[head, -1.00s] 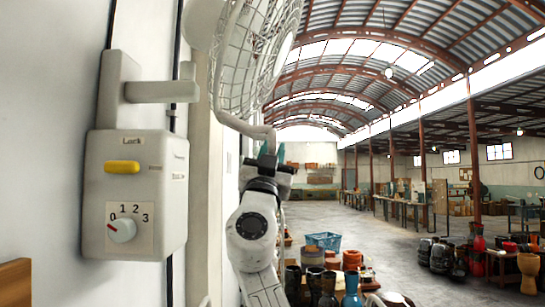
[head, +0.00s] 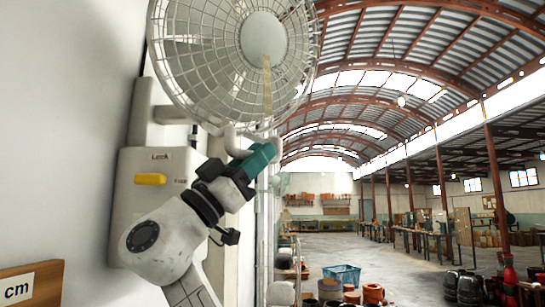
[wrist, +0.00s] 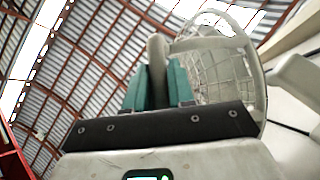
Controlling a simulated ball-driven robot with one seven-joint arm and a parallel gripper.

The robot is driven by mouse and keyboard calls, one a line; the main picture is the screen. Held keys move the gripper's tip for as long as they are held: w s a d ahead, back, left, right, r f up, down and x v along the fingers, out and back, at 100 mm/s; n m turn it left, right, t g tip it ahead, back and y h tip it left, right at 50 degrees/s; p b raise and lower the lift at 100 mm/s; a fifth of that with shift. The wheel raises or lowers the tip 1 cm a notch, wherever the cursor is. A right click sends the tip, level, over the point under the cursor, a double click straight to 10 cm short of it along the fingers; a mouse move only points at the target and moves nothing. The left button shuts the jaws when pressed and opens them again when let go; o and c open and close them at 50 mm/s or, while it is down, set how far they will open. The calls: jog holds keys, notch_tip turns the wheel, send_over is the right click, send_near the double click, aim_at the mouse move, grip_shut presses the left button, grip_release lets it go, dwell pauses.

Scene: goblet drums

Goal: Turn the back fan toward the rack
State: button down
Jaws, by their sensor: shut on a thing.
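A wall fan (head: 262,38) with a white wire cage and pale hub fills the upper left of the head view, its round face turned largely toward the camera. A grey tube (head: 234,142) curves below the cage. My gripper (head: 266,152), with teal fingers, is under the cage's lower edge. In the wrist view the fingers (wrist: 157,88) are shut on a grey tube (wrist: 157,52) of the fan, with the cage (wrist: 218,72) behind at the right. The fingers hide the gripped part. I cannot tell which distant furniture is the rack.
A wooden board marked cm (head: 30,283) is at lower left. A blue crate (head: 342,275) and drums (head: 373,294) stand on the floor, which is open beyond.

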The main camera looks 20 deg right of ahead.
aim_at(237, 148)
jog(key=shift+s+a+m+g+h+p, duration=0.25)
jog(key=shift+a+m+g+p, duration=0.25)
jog(key=shift+a+g, duration=0.55)
jog(key=shift+s+a+m+g+h+p, duration=0.15)
jog(key=shift+s+a+m+g+p, duration=0.35)
jog(key=shift+g, duration=0.95)
jog(key=shift+w+a, duration=0.1)
jog(key=shift+w, duration=0.05)
jog(key=c, duration=1.1)
grip_release()
jog(key=b+v, duration=0.2)
jog(key=v, duration=0.5)
jog(key=shift+a+f+b, duration=0.2)
jog(key=shift+a+b, duration=0.05)
jog(key=shift+b, duration=0.05)
